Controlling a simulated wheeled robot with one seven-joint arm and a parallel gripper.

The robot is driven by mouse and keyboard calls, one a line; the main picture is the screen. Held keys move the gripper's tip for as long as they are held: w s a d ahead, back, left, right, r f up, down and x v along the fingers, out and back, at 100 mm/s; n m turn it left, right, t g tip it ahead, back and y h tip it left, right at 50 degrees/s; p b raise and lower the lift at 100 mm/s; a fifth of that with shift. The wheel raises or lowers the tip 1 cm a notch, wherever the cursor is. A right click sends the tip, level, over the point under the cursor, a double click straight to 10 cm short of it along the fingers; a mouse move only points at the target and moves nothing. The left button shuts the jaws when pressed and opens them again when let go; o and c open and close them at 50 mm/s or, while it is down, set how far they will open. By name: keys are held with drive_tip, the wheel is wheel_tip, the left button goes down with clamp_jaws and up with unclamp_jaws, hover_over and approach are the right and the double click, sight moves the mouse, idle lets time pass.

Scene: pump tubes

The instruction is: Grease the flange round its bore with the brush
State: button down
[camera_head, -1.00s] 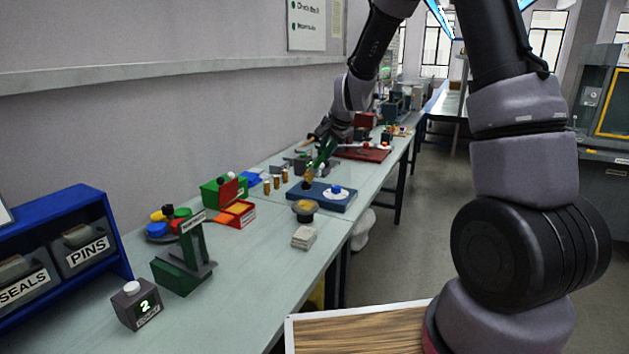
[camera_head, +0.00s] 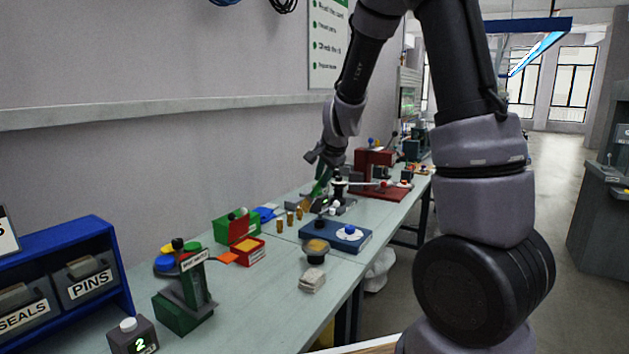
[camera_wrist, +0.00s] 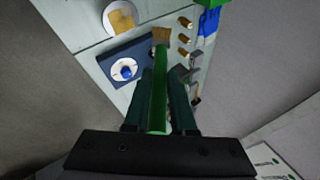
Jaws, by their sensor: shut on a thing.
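My gripper (camera_wrist: 160,80) is shut on the green handle of the brush (camera_wrist: 159,100), which points away from the wrist. The brush's tan bristles (camera_wrist: 161,35) show beyond the fingers, near the edge of the blue plate (camera_wrist: 104,61). In the head view the brush (camera_head: 318,187) hangs tilted, its bristles above the plate's back left end and apart from the flange. The flange (camera_head: 348,233) is a pale disc with a blue centre, lying on the blue plate (camera_head: 336,246); it also shows in the wrist view (camera_wrist: 125,70). Its bore cannot be made out.
Several brass pieces (camera_head: 290,218) stand left of the plate. A red fixture (camera_head: 376,162) is behind. The bench is clear at front centre.

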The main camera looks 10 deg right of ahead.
sight(317, 188)
drive_tip(key=shift+a+f, duration=0.1)
drive_tip(key=shift+f, duration=2.3)
